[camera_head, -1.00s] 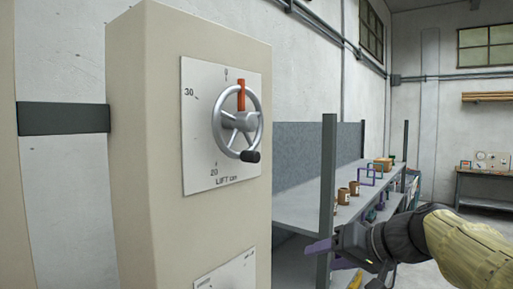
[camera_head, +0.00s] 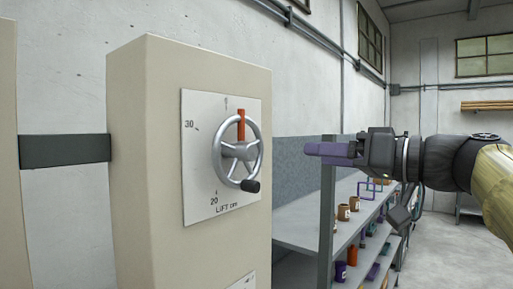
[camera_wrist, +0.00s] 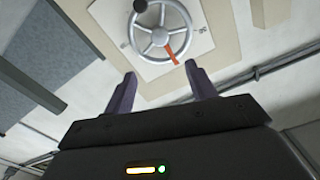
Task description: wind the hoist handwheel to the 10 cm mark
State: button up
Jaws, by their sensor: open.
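The hoist handwheel (camera_head: 238,151) is a grey spoked wheel with a black knob (camera_head: 250,186) at its lower right. A red-orange pointer (camera_head: 241,125) points up to the 0 mark. The wheel sits on a white dial plate (camera_head: 199,205) marked 30 at upper left and 20 at the bottom; the 10 mark is hidden or unreadable. My gripper (camera_head: 308,152) is to the right of the wheel, apart from it, with its fingers pointing left towards it. The wrist view shows the fingers spread and empty (camera_wrist: 160,92), with the wheel (camera_wrist: 160,28) beyond them.
The dial is on a beige cabinet (camera_head: 145,180). A shelf rack (camera_head: 300,232) with mugs and other small items stands to the right, behind my gripper. A workbench (camera_head: 470,203) is at the far right. The space between gripper and wheel looks clear.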

aim_at(254, 150)
jog(key=p+x, duration=0.7)
jog(key=x, duration=0.7)
jog(key=shift+w+a+r, duration=0.1)
jog(key=shift+a+r, duration=0.05)
jog(key=shift+w+a, duration=0.3)
jog(key=shift+a, duration=0.15)
jog(key=shift+c, duration=0.3)
grip_shut()
jog(key=shift+d, duration=0.1)
